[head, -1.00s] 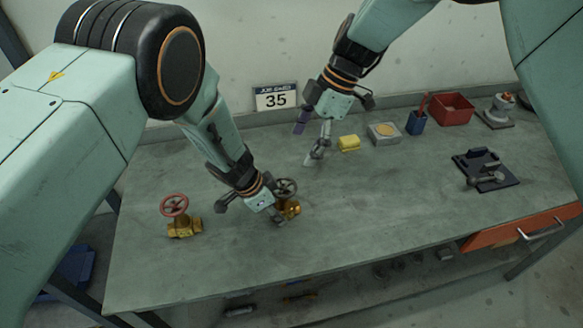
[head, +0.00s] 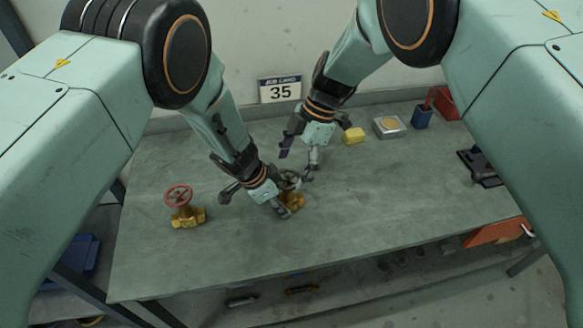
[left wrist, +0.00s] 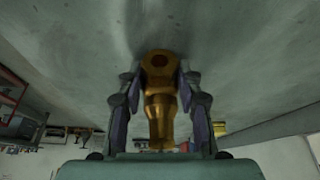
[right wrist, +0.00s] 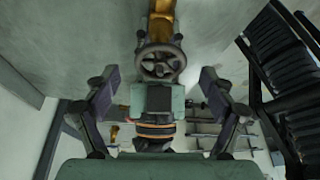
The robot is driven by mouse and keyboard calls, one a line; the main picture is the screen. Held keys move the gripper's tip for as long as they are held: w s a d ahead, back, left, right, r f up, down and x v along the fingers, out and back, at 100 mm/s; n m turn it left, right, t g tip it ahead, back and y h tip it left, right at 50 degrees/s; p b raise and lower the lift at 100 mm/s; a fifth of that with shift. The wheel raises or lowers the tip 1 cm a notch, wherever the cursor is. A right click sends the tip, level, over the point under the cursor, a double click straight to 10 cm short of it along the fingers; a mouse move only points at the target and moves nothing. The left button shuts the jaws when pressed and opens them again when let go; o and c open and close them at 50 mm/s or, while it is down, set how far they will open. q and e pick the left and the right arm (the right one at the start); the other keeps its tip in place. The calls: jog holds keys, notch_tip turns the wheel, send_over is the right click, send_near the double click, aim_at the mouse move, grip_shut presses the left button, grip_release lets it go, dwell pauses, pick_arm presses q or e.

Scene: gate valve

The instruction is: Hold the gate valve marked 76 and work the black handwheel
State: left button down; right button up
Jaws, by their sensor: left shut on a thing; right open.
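A brass gate valve (head: 294,202) with a dark handwheel (head: 291,178) stands on the bench; no number on it is legible. My left gripper (head: 276,207) is shut on its brass body. In the left wrist view the body (left wrist: 160,95) sits between both fingers (left wrist: 158,100). My right gripper (head: 298,167) is open just above and behind the handwheel. In the right wrist view the spoked handwheel (right wrist: 160,62) lies ahead, between the spread fingers (right wrist: 160,82) and apart from them.
A second brass valve with a red handwheel (head: 178,195) stands to the left. A yellow block (head: 354,135), grey box (head: 389,127), blue cup (head: 421,117) and red bin (head: 446,103) line the back. The front bench is clear.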

jog(key=shift+s+a+f, duration=0.1)
jog(key=shift+a+f, duration=0.1)
jog(key=shift+f, duration=0.35)
jog(key=c, duration=1.1)
